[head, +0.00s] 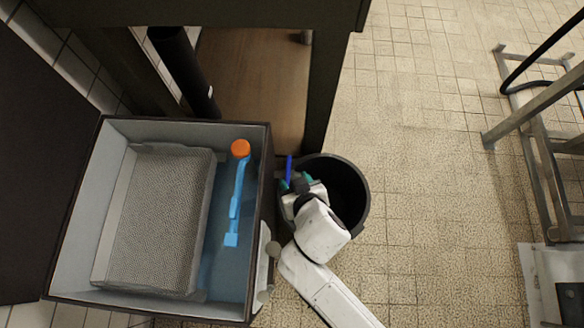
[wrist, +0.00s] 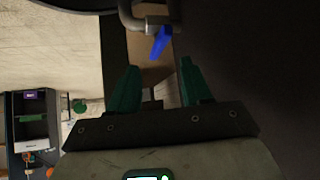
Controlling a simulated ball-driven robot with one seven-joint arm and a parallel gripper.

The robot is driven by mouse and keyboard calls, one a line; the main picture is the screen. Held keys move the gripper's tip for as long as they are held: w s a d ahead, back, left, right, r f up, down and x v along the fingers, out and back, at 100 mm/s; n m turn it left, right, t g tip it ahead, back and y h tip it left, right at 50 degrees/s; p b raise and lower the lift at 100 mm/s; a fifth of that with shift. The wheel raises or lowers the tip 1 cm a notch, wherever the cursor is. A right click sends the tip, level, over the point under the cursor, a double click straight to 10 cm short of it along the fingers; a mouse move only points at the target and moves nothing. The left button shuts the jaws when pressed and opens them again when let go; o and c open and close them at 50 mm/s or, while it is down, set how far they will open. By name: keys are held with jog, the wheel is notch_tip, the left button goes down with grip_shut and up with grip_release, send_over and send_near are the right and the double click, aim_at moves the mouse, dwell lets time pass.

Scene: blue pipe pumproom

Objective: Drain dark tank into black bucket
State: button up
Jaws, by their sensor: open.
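The dark tank (head: 262,140) stands open at the left in the head view, with a light inner wall and bluish liquid at its bottom right. The black bucket (head: 350,183) stands on the floor right of the tank, partly hidden by my arm. A blue valve handle (head: 289,168) shows between tank and bucket. In the wrist view the blue handle (wrist: 160,42) hangs by a grey metal pipe (wrist: 150,20). My gripper (head: 296,184) is open and empty near the handle. In the wrist view its green fingers (wrist: 158,72) are spread, with the handle just beyond their tips.
Inside the tank lie a grey textured block (head: 160,220) and a blue tool with an orange cap (head: 240,148). A dark table frame (head: 322,90) stands behind the bucket. A metal stand (head: 535,125) is at the right. The tiled floor between them is clear.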

aim_at(288, 171)
jog(key=b+x, duration=0.2)
jog(key=x, duration=0.4)
jog(key=shift+f, duration=0.1)
jog(key=shift+a, duration=0.1)
grip_shut()
